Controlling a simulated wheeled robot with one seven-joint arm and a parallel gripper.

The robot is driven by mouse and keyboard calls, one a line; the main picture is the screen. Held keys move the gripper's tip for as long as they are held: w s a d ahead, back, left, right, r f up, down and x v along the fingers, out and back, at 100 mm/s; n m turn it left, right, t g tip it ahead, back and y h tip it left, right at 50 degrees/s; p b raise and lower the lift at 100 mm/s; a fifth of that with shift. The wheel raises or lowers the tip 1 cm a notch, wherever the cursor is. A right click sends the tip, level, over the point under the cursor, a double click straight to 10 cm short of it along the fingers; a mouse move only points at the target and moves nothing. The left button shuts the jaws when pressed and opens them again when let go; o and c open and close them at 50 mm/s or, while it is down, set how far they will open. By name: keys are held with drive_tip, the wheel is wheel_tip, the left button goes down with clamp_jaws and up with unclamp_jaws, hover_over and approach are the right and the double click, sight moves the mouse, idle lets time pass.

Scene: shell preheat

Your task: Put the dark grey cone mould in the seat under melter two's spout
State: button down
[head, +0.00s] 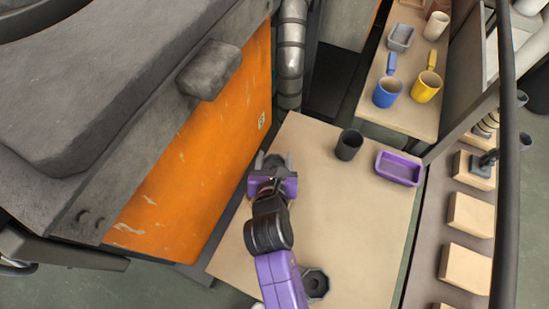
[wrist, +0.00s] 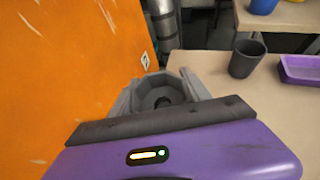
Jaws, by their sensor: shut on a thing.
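My gripper (head: 272,163) is shut on a dark grey, many-sided block with a round hollow, which looks like the cone mould. The mould shows best in the wrist view (wrist: 160,93), between the two grey fingers. In the head view it is small and mostly hidden by the gripper. The gripper is over the table's left edge, beside the orange panel. Another dark grey octagonal piece with a round centre (head: 316,283) is on the table's near part, beside my arm. I cannot make out melter two's spout or its seat for certain.
A dark cup (head: 349,145) and a purple tray (head: 399,168) stand on the tan table (head: 350,215). An orange-sided machine (head: 205,150) rises at left. Blue (head: 387,92) and yellow (head: 426,86) mugs stand on a farther bench. Several tan blocks (head: 468,213) line the right. The table's middle is clear.

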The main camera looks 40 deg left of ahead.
drive_tip(key=shift+f, duration=0.25)
drive_tip(key=c, duration=0.5)
unclamp_jaws()
drive_tip(key=v, duration=1.2)
